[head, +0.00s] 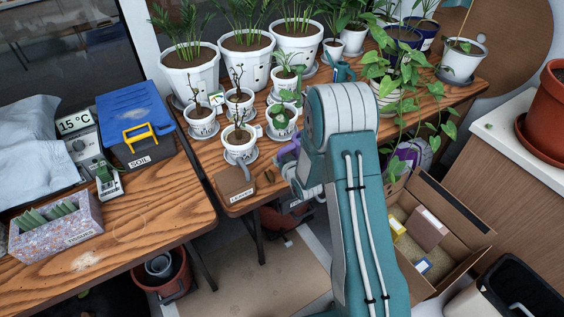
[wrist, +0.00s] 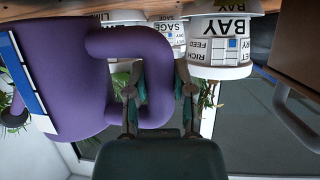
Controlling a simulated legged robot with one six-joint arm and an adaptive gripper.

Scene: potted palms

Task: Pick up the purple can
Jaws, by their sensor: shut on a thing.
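The purple can (wrist: 60,75) fills the left of the wrist view, with a loop handle and a white and blue label. My gripper (wrist: 158,95) has its fingers on both sides of the outer bar of the handle and is shut on it. In the head view, only a small part of the purple can (head: 290,148) shows beside my gripper (head: 287,165). My arm hides most of it there. I cannot tell whether the can rests on the table or hangs clear.
Several white pots (head: 240,140) stand close behind on the wooden table (head: 200,150). A brown box (head: 234,183) sits at its front edge. A trailing plant (head: 405,75) and a cardboard carton (head: 450,225) lie right of my arm. A blue box (head: 137,115) stands left.

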